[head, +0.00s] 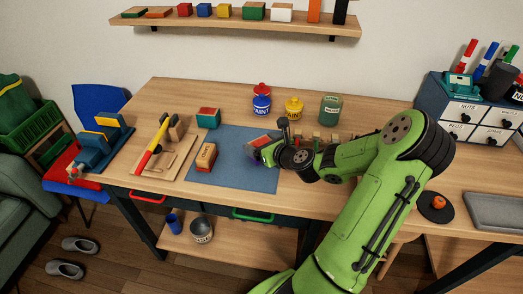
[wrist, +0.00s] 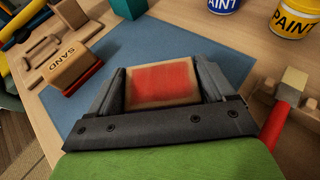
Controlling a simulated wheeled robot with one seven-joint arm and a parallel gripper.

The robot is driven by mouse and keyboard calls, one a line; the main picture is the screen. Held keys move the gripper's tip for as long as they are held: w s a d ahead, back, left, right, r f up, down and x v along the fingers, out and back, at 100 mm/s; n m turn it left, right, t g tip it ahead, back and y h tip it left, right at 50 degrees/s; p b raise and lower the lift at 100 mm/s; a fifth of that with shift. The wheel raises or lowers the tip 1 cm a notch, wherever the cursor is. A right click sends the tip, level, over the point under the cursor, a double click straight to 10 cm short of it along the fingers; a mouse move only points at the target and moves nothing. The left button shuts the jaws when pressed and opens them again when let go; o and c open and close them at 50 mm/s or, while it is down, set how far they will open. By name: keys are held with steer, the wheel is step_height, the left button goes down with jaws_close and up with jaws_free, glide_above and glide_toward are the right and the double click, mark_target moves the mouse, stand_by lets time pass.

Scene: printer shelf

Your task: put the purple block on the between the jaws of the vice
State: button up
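I see no whole purple block. Only a small dark purple patch (head: 252,154) shows below my gripper in the head view, and I cannot tell what it belongs to. My gripper (head: 260,147) is low over the blue mat. In the wrist view, its two fingers stand wide apart on either side of a wooden-edged block with a red face (wrist: 163,82). This block fills the space between the fingers and lines up with them. The vice (head: 95,147) is blue with yellow on it, at the table's left end, far left of my gripper.
The blue mat (head: 232,176) lies under my gripper. A sanding block (head: 206,157) is on its left part, and a teal box with a red top (head: 208,117) stands behind. Paint cans (head: 293,107) stand at the back.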

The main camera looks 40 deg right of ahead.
mark_target(262, 143)
steer(key=c, duration=0.7)
step_height(262, 143, up, 10)
steer(key=p, duration=0.5)
steer(key=shift+r, duration=0.1)
